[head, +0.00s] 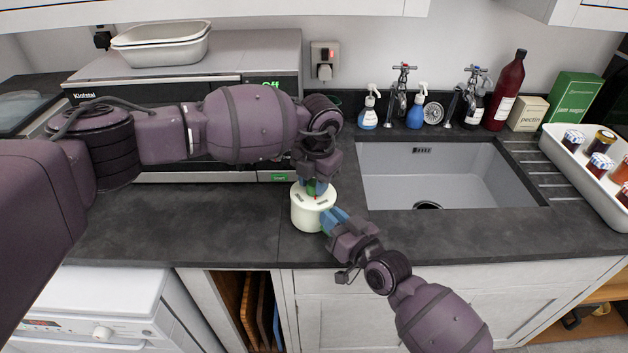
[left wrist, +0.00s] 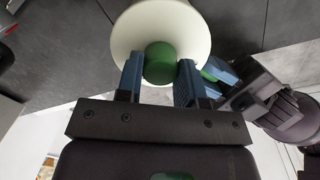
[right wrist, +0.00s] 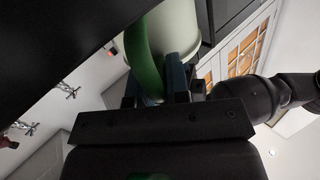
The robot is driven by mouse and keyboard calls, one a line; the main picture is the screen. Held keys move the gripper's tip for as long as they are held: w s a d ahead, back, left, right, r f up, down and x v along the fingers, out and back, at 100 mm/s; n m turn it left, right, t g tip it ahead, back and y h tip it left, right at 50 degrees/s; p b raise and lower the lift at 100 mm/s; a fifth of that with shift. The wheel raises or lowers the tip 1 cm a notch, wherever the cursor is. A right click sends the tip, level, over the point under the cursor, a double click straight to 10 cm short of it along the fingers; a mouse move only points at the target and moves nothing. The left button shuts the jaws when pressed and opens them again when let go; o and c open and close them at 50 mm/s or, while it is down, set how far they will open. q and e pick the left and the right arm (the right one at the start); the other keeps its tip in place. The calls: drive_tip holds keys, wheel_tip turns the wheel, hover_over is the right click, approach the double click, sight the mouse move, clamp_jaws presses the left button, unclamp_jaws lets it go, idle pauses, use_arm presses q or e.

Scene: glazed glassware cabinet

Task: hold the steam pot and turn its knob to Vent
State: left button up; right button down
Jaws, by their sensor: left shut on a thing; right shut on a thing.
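The steam pot (head: 306,212) is a cream, round pot standing upright on the dark worktop in front of the sink's left edge. Its green knob (left wrist: 160,62) sits on top, between the blue fingers of my left gripper (head: 316,186), which is shut on it from above. My right gripper (head: 333,222) is shut on the pot's green side handle (right wrist: 144,55) at the pot's right side. Dark marks show on the pot's top, but I cannot read them or tell where the knob points.
The sink (head: 440,175) lies right of the pot, with taps and bottles behind it. A white tray of jars (head: 592,180) stands at the far right. A microwave-like appliance (head: 270,85) stands behind my left arm. The worktop left of the pot (head: 210,215) is clear.

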use_arm(q)
drive_tip(key=n, duration=0.4)
drive_tip(key=shift+w+a+n+y, duration=0.2)
drive_tip(key=shift+a+n+y, duration=0.1)
drive_tip(key=shift+n, duration=0.1)
use_arm(e)
drive_tip(key=shift+s+f, duration=0.15)
drive_tip(key=shift+f, duration=0.1)
use_arm(q)
drive_tip(key=o, duration=0.9)
drive_tip(key=shift+o, duration=0.2)
drive_tip(key=shift+s+d, duration=0.1)
drive_tip(key=shift+d+r, duration=0.1)
drive_tip(key=shift+r, duration=0.3)
wheel_tip(320, 180, up, 11)
drive_tip(key=d, duration=0.1)
drive_tip(key=shift+s, duration=0.25)
use_arm(e)
drive_tip(key=shift+r, duration=0.1)
